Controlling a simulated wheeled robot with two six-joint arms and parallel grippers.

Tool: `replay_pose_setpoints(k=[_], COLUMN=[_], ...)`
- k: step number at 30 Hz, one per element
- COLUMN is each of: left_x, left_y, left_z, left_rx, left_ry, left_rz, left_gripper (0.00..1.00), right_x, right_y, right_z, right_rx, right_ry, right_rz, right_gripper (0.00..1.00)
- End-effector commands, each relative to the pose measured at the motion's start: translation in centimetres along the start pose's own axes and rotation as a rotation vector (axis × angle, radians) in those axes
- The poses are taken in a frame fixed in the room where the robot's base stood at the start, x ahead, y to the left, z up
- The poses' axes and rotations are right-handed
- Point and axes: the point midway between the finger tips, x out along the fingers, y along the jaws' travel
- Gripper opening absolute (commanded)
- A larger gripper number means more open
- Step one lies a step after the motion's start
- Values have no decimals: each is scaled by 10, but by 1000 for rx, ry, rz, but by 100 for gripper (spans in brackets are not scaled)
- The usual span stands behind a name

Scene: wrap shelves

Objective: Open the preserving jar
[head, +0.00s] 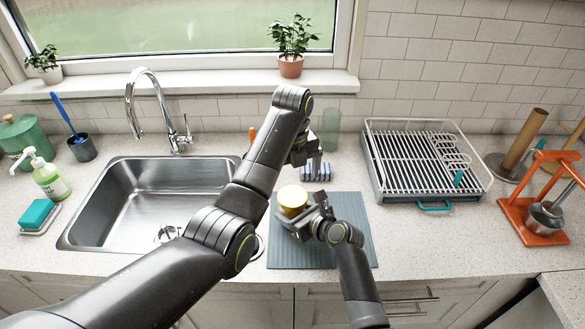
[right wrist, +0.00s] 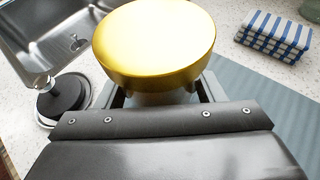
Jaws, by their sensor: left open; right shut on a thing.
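The preserving jar's round gold lid (head: 292,197) shows above the blue-grey mat; it is on top of the jar in the right wrist view (right wrist: 155,40). The pale jar body (right wrist: 160,99) is mostly hidden below the lid. My right gripper (head: 304,217) is shut on the jar body, with fingers on both sides beneath the lid. My left gripper (head: 307,152) is open and empty, pointing down behind the jar, apart from the lid. Part of it is hidden by its own wrist.
The ribbed mat (head: 345,245) lies under the jar. A striped cloth (head: 316,172) lies behind it, also in the right wrist view (right wrist: 274,33). The sink (head: 135,207) is left, the dish rack (head: 425,205) right. A black round object (right wrist: 64,98) stands near the jar.

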Motion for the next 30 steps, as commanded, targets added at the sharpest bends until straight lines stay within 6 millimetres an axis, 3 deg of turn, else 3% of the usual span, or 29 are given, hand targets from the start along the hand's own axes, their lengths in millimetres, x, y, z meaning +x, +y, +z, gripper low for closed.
replay_pose_setpoints(k=[6,12,23,30], left_x=[36,57,62,62], left_y=[0,0,0,0], left_z=[-2,-1,-1,-1], left_rx=[-2,-2,-2,-3], left_ry=[5,2,1,1], left_rz=[2,1,0,0], left_gripper=[100,100,100,68], right_x=[0,0,0,0], right_y=[0,0,0,0], right_z=[0,0,0,0], right_rx=[1,1,1,1], right_ry=[0,0,0,0], right_rz=[0,1,1,1], right_gripper=[0,0,0,0])
